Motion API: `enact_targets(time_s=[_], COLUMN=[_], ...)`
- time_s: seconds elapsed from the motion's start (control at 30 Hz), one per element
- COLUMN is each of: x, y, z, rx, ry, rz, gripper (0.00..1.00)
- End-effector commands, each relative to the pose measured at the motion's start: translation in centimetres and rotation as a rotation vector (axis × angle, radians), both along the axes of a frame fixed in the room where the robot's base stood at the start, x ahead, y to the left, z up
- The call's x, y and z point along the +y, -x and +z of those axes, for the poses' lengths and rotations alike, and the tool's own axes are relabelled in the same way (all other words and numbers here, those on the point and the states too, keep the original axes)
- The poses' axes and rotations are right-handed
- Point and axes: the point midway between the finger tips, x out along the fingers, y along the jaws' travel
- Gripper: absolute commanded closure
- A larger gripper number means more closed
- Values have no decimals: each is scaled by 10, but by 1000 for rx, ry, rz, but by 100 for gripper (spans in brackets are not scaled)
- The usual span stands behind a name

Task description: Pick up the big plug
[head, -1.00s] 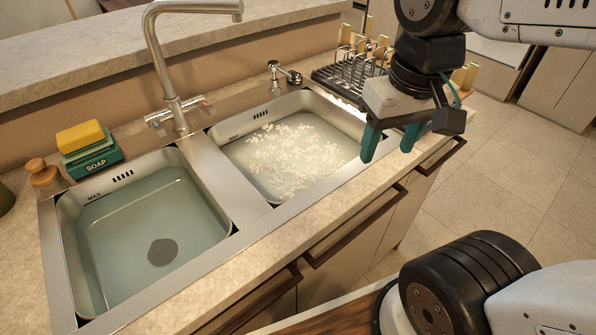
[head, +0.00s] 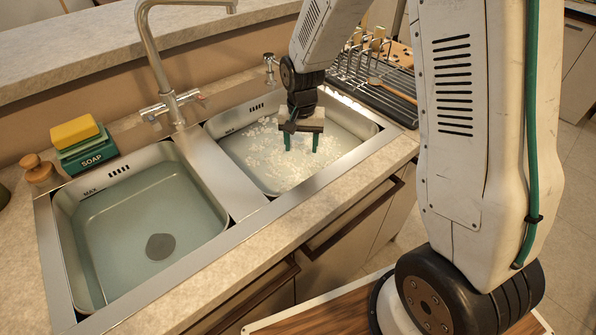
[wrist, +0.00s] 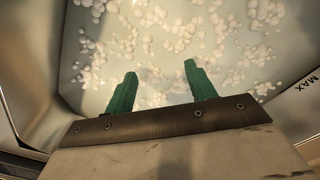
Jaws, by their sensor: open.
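A dark round disc (head: 160,246) lies under the water on the floor of the left basin (head: 70,240). It looks like a plug, but I cannot tell it from a drain cover. The right basin (head: 360,150) holds water with white foam (head: 265,150), which hides much of its floor. I see no plug there. My gripper (head: 302,151) points down over the foam in the right basin. Its two green fingers are apart with nothing between them. In the wrist view the open fingers (wrist: 160,70) show against the foamy water, and no disc is visible.
The steel tap (head: 165,70) rises behind the divider between the basins. A soap box with a yellow sponge (head: 76,131) and a wooden-topped bottle (head: 38,170) stand left. A dish rack (head: 375,75) stands right of the right basin.

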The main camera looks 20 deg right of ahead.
Motion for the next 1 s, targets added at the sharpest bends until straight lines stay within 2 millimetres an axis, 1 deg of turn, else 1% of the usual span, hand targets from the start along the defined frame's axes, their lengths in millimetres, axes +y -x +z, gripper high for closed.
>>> enact_targets(time_s=[0.1,0.33,0.5,0.6,0.7,0.9,0.97,1.0], x=[1,2,6,6,6,6,6,6], y=[-2,-4,-9,-9,-9,-9,-9,-9], z=[-14,-40,-65,-76,-81,-81,-81,-81], rx=[4,2,4,2,1,0,0,1], ry=[0,0,0,0,0,0,0,0], rz=[-4,-4,-4,-4,-4,-4,-3,-3], gripper=[45,45,45,45,45,45,61,73])
